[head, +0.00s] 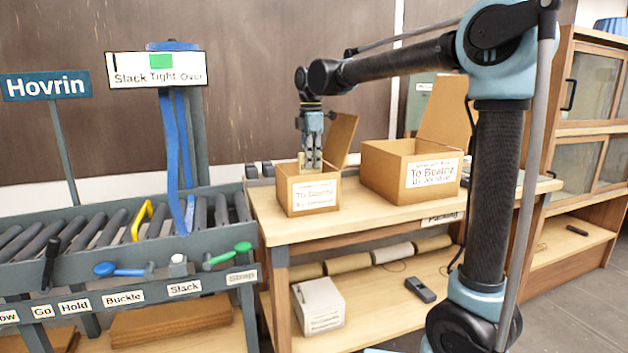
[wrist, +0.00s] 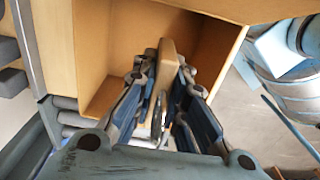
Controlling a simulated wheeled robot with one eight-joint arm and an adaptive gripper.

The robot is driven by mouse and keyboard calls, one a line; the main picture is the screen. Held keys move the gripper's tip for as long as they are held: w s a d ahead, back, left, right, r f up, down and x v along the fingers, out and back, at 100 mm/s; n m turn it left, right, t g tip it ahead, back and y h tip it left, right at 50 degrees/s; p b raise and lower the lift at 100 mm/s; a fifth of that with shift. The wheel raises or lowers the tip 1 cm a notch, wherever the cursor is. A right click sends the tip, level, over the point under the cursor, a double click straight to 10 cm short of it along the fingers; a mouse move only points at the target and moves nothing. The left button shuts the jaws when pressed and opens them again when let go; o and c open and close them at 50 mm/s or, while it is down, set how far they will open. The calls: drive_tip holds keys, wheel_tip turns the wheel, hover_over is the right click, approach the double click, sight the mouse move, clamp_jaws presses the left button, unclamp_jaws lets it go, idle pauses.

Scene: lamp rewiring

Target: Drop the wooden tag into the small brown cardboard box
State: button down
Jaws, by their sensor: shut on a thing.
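The small brown cardboard box (head: 314,197) stands open on the left end of the wooden packing bench, with its flap raised at the back right. My gripper (head: 311,162) points down at the mouth of this box. In the wrist view the gripper (wrist: 161,100) is shut on the wooden tag (wrist: 167,62), a light tan piece with a metal ring below it. The tag shows against the inside of the box (wrist: 97,55). I cannot tell whether the tag touches the box floor. In the head view the tag is mostly hidden between the fingers.
A larger open cardboard box (head: 385,176) stands to the right on the same bench (head: 400,215). A roller conveyor (head: 110,235) with levers and a blue strap adjoins the bench on the left. The lower shelf holds a white box (head: 318,305) and paper rolls.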

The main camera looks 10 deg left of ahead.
drive_tip(key=shift+f, duration=0.45)
drive_tip(key=c, duration=1.5)
unclamp_jaws()
drive_tip(key=shift+c, duration=0.2)
wheel_tip(320, 180, up, 12)
drive_tip(key=shift+f, duration=0.1)
